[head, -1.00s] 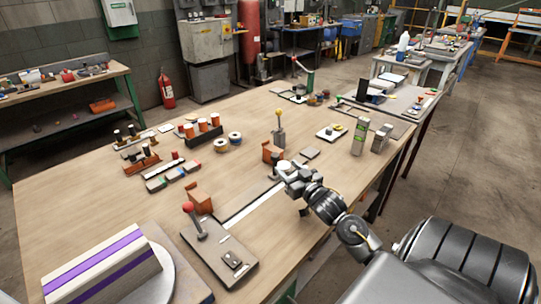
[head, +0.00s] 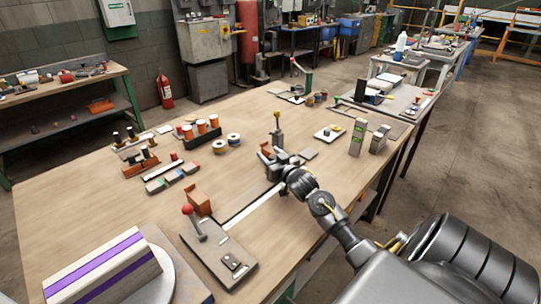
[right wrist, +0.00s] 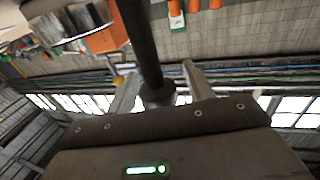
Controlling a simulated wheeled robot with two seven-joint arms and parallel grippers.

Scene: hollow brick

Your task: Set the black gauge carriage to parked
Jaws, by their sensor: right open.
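My right gripper (head: 268,160) is open at the far end of a pale rail strip (head: 250,210), close to an orange block (head: 264,150). In the right wrist view a dark round post (right wrist: 146,45) with a wider collar at its lower end shows between the two grey fingers, which stand apart. I cannot tell whether the fingers touch it. I cannot make out the black gauge carriage for certain in the head view; my gripper covers that end of the rail. My left gripper is not in view.
Near the rail's near end are a second orange block (head: 199,203) and a grey plate (head: 230,262) with a red-knobbed lever (head: 188,211). A yellow-topped post (head: 277,132) stands just behind my gripper. Green-grey blocks (head: 357,138) stand to the right.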

